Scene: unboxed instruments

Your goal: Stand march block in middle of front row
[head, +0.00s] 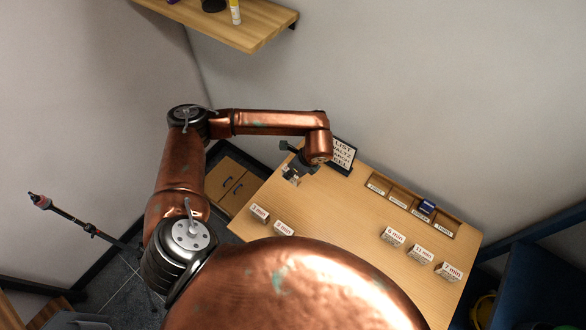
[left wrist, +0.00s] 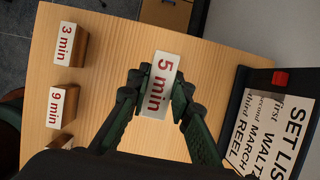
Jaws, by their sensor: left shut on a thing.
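My left gripper (head: 297,166) is shut on a small white-faced block (left wrist: 161,85) labelled "5 min" in red. In the left wrist view the gripper (left wrist: 158,92) has a finger on each side of it. In the head view this block (head: 291,179) is at the table's back left, partly hidden by the gripper; I cannot tell whether it touches the table. No block in view shows the word march. The set list (left wrist: 268,125) reads first waltz, second march, third reel; it also stands at the table's back edge in the head view (head: 342,154). My right gripper is not in view.
Blocks "3 min" (head: 259,212) and "9 min" (head: 284,228) stand at the left front. Blocks "6 min" (head: 392,236), "11 min" (head: 421,254) and "7 min" (head: 448,271) stand at right. A compartmented tray (head: 456,216) at the back right holds a blue item (head: 427,206). The table's middle (head: 335,210) is clear.

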